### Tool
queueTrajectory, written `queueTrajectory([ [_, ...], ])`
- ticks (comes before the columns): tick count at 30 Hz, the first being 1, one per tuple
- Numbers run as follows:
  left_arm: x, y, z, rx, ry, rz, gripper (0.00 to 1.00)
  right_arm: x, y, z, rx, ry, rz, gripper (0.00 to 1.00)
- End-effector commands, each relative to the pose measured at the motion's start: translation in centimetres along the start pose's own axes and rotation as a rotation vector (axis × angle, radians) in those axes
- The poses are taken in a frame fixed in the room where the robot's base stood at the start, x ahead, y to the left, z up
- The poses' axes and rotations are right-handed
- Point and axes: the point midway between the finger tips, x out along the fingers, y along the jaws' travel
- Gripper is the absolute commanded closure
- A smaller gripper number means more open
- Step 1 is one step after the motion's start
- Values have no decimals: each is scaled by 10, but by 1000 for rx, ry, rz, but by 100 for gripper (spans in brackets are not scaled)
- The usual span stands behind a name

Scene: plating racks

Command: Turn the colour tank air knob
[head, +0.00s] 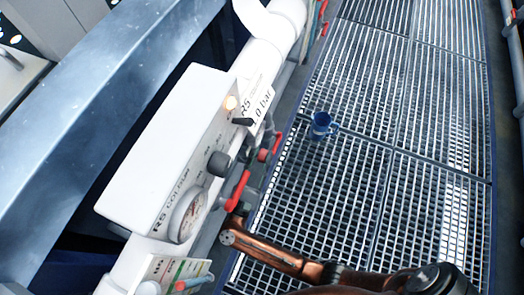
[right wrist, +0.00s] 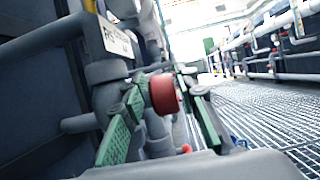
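A white control box (head: 165,150) marked "R5 COLOUR" shows in the head view. My right gripper (head: 238,208) is just below the box, apart from the dark knob and beside a red valve handle (head: 237,190). In the right wrist view its green-padded fingers (right wrist: 162,100) are spread, with a round red part (right wrist: 165,93) between or just beyond the tips. I cannot tell whether they touch it. My left gripper is not in view.
More red valve handles (head: 270,148) and grey pipework stick out along the box's lower side. A blue mug (head: 321,125) stands on the metal grating (head: 385,90). A card reading "1.0 bar" (head: 259,100) hangs beside the lamp. The grating to the right is mostly clear.

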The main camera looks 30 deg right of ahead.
Motion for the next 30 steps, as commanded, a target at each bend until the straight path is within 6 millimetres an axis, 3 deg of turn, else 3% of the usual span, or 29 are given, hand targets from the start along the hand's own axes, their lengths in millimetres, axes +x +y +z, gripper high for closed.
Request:
queueTrajectory([
  [5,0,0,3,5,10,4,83,12,-1,0,-1,-1,-1,72],
  [13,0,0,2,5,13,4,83,14,-2,0,-2,-1,-2,73],
  [24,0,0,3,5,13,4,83,14,-2,0,-2,-1,-2,99],
  [30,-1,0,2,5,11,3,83,14,-2,0,-2,11,-2,100],
])
